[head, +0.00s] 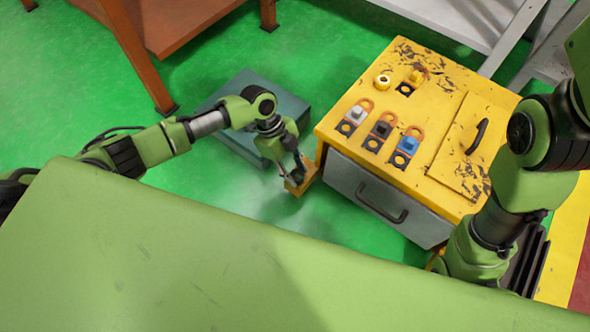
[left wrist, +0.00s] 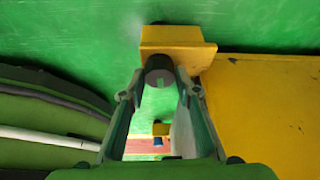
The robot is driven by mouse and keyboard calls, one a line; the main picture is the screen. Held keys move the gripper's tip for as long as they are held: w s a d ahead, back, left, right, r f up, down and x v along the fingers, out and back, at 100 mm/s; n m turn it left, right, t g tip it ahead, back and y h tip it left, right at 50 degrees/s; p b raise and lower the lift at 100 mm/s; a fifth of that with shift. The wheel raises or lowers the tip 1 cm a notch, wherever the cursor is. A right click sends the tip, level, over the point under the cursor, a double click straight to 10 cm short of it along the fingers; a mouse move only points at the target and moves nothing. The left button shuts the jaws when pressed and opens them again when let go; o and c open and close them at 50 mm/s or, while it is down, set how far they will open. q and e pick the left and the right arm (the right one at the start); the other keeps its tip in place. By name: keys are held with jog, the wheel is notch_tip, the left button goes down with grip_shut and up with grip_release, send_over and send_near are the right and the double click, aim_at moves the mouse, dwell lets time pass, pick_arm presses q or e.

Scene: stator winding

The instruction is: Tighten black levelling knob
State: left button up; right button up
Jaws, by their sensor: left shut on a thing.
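The black levelling knob (left wrist: 159,70) is a short dark cylinder under a yellow bracket (left wrist: 178,42) in the left wrist view. My left gripper (left wrist: 158,90) has its two fingers on either side of the knob and is shut on it. In the head view my left gripper (head: 293,174) reaches down at the near left corner of the yellow cabinet (head: 335,122), beside the small yellow bracket (head: 306,180). The knob is mostly hidden there by the fingers. My right arm is at the right edge; its gripper is not visible.
The cabinet has a grey drawer (head: 365,185) with a dark handle, and connectors in white, black and blue on top. A dark teal box (head: 285,100) stands on the green floor behind my left gripper. An orange bench (head: 160,25) is at the back left.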

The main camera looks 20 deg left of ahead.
pick_arm(q)
jog(key=o, duration=1.1)
jog(key=shift+r, duration=0.1)
jog(key=v, duration=1.2)
jog(key=shift+s, duration=0.1)
